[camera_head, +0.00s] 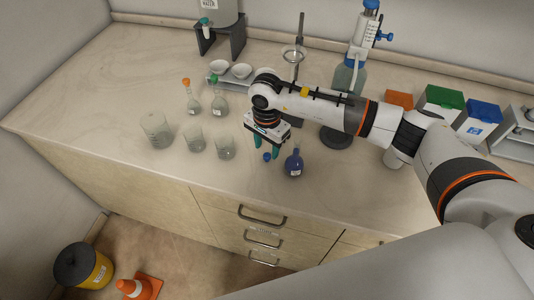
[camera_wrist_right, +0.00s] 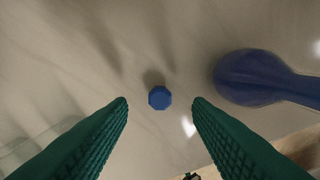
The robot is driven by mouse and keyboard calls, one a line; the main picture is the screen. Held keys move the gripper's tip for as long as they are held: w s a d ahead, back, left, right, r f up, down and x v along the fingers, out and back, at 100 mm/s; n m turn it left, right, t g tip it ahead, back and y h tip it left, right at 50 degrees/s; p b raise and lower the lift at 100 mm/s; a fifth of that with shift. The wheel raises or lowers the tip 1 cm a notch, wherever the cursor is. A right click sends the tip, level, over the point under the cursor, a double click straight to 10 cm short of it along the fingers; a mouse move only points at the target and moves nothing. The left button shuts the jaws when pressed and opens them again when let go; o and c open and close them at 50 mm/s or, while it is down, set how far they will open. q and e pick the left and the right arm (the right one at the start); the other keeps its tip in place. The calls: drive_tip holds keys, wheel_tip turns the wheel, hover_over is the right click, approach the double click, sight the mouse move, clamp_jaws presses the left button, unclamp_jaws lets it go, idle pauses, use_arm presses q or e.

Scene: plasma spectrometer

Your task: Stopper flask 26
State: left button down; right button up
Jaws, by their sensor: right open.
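A small blue stopper (camera_head: 267,156) lies on the bench top. In the right wrist view the stopper (camera_wrist_right: 159,97) sits between and beyond my fingertips, untouched. A flask of dark blue liquid (camera_head: 294,163) stands upright just right of it, its neck open; its label is too small to read. The flask (camera_wrist_right: 250,77) also shows at the right of the wrist view. My right gripper (camera_head: 264,151) points down above the stopper, its green fingers open and empty; the wrist view shows them too (camera_wrist_right: 160,103). My left gripper is out of view.
Several glass beakers (camera_head: 156,128) stand to the left. Flasks with an orange stopper (camera_head: 192,100) and a green stopper (camera_head: 219,104) stand behind them. A dispenser bottle (camera_head: 349,76) and coloured boxes (camera_head: 442,103) are at the right.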

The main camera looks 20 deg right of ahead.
sight(267, 155)
drive_tip(key=shift+f+p, duration=0.3)
drive_tip(key=shift+f, duration=1.25)
clamp_jaws()
